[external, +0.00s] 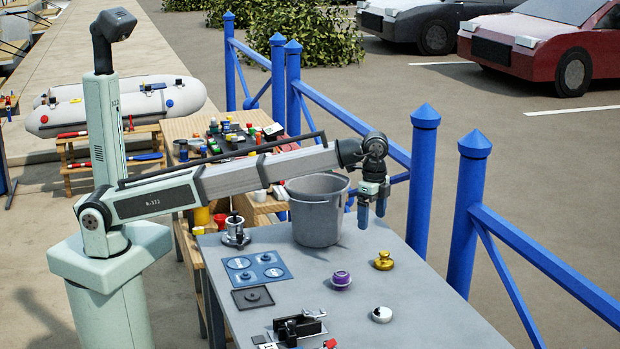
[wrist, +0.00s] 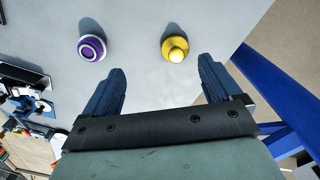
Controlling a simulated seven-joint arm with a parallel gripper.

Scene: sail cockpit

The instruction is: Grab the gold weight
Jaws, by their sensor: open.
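The gold weight (external: 384,261) stands on the grey table, right of the purple weight. It also shows in the wrist view (wrist: 175,49), ahead of my fingertips and between their lines, nearer the right finger. My gripper (external: 372,214) hangs above the table next to the grey bucket, pointing down, with its blue fingers apart. In the wrist view my gripper (wrist: 161,78) is open with nothing between the fingers. The gold weight is apart from both fingers.
A purple weight (external: 341,281) and a white-topped silver one (external: 382,314) stand near the gold weight. The grey bucket (external: 318,212) is just left of my gripper. A blue railing (external: 465,215) runs along the table's right side.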

